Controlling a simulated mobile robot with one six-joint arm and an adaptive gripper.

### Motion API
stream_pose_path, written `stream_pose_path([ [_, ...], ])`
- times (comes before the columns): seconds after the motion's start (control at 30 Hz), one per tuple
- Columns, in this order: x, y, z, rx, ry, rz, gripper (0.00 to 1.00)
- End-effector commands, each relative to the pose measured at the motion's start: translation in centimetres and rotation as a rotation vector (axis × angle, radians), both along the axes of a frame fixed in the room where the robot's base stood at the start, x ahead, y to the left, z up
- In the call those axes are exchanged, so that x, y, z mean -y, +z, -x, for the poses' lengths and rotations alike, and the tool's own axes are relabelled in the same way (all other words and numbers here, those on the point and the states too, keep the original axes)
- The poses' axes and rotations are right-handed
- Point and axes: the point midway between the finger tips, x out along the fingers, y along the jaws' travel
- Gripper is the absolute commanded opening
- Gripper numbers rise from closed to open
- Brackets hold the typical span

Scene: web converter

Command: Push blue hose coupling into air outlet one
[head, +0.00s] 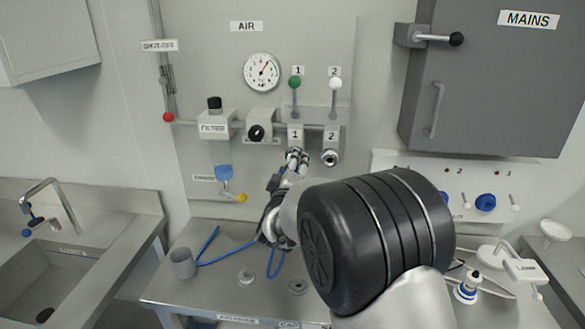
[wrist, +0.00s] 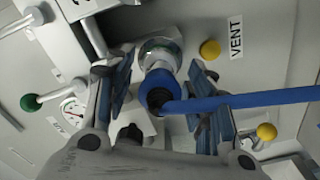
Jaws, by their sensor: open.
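The blue hose coupling (wrist: 158,88) is in the middle of the wrist view, with its blue hose (wrist: 250,101) running off to the right. It sits in line with and against a bright metal fitting (wrist: 160,52); I cannot tell how deep it is in. My gripper (wrist: 161,84) is open, its fingers on either side of the coupling with a gap on each side. In the head view my gripper (head: 289,168) is at air outlet one (head: 296,136), below the "1" label, and hides most of the outlet's mouth and the coupling.
Air outlet two (head: 330,157) is close on the right, empty. Green (head: 295,82) and white (head: 335,84) valve levers stand above. The blue hose (head: 232,250) loops over the bench (head: 205,292) near a grey cup (head: 183,263). A yellow knob (wrist: 210,49) by VENT is near my right finger.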

Motion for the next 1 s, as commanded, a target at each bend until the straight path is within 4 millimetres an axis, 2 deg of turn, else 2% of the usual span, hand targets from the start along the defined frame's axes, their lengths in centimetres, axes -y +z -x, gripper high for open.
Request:
stream_pose_path([
  [0.17,-0.2,0.0,1.3,-0.001,0.002,0.0,0.5],
  [0.6,-0.5,0.0,10.0,0.0,0.002,0.0,0.5],
  [0.8,-0.5,0.0,11.8,0.001,0.001,-0.001,0.5],
  [1.0,-0.5,0.0,12.0,0.001,0.0,-0.001,0.5],
])
